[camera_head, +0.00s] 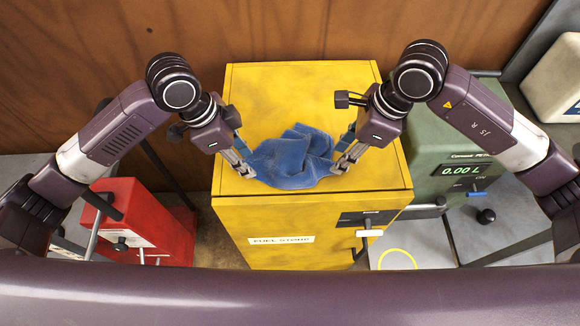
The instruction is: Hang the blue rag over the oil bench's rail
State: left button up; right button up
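The blue rag (291,160) lies crumpled in a heap on top of the yellow cabinet (300,85) marked "FUEL STORE". My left gripper (244,168) is at the rag's left edge and my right gripper (342,165) is at its right edge. Both point inward and down, with fingertips at or touching the cloth. I cannot tell whether either gripper's fingers are closed on cloth or just beside it. I cannot make out the oil bench or its rail in this view.
A red unit (140,225) with a bar and knob stands at the lower left. A green metering unit (455,150) reading "0.00 L" stands right of the cabinet. A cream box (555,80) is at the far right. A brown wooden wall (270,30) closes the back.

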pick_arm(q)
jog(key=shift+f, duration=0.2)
pick_arm(e)
jog(key=shift+f, duration=0.25)
pick_arm(q)
jog(key=shift+s+r, duration=0.1)
pick_arm(e)
jog(key=shift+f, duration=0.1)
jog(key=shift+f, duration=0.35)
pick_arm(q)
jog(key=c, duration=0.3)
pick_arm(e)
jog(key=c, duration=0.3)
pick_arm(q)
grip_shut()
pick_arm(e)
jog(key=shift+f, duration=0.15)
grip_shut()
